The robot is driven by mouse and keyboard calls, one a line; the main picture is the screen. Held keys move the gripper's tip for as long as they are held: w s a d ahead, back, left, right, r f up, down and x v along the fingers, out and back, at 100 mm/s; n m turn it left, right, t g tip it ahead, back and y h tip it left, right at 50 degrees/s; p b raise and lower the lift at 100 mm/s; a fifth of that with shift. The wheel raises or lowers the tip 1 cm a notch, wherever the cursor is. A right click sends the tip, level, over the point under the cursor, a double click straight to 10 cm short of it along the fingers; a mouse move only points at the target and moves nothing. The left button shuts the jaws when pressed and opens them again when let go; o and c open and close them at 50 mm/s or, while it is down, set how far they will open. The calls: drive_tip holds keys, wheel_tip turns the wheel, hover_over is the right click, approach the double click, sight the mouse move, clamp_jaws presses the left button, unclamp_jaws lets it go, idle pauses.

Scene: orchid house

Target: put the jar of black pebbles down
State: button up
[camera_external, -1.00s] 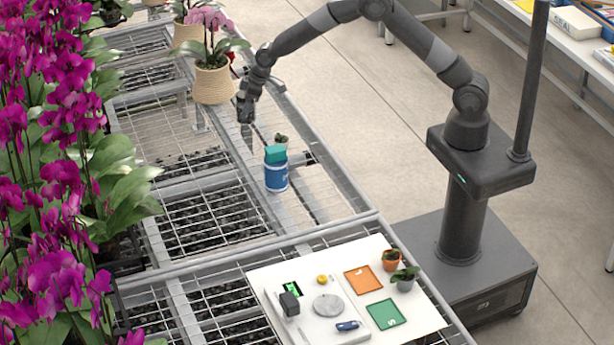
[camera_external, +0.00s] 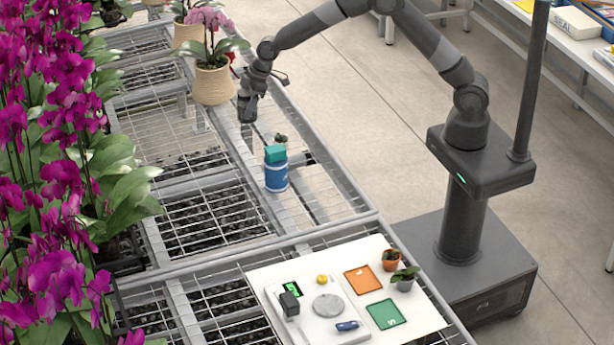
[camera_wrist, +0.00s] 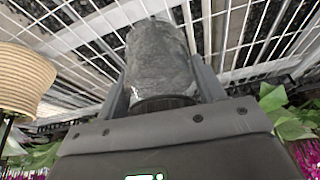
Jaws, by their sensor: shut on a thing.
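The jar of black pebbles (camera_wrist: 160,60) is between the two fingers of my gripper (camera_wrist: 163,85) in the wrist view. It looks grey and clear-sided, with a dark band at the end nearest the palm. In the external view my gripper (camera_external: 247,103) is above the wire-mesh bench, left of and behind the blue tub. The jar is hard to make out there, dark against the dark gripper. White mesh shows beyond the jar in the wrist view; I cannot tell the gap to it.
A blue tub with a green block on it (camera_external: 276,175) stands near, with a small plant behind. A potted pink orchid (camera_external: 213,82) is close on the left. A white board (camera_external: 420,318) with a scale and coloured squares lies in front. Magenta orchids (camera_external: 60,200) line the left.

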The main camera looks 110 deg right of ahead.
drive_tip(key=shift+w+a+f, duration=1.4)
drive_tip(key=shift+w+f, duration=0.1)
drive_tip(key=shift+f, duration=0.35)
drive_tip(key=shift+w+a+f, duration=1.4)
drive_tip(key=shift+w+f, duration=0.1)
drive_tip(key=shift+f, duration=0.3)
drive_tip(key=shift+w+a+f, duration=1.4)
drive_tip(key=shift+w+f, duration=0.1)
drive_tip(key=shift+f, duration=0.35)
drive_tip(key=o, duration=1.3)
drive_tip(key=shift+f, duration=0.15)
drive_tip(key=shift+c, duration=0.2)
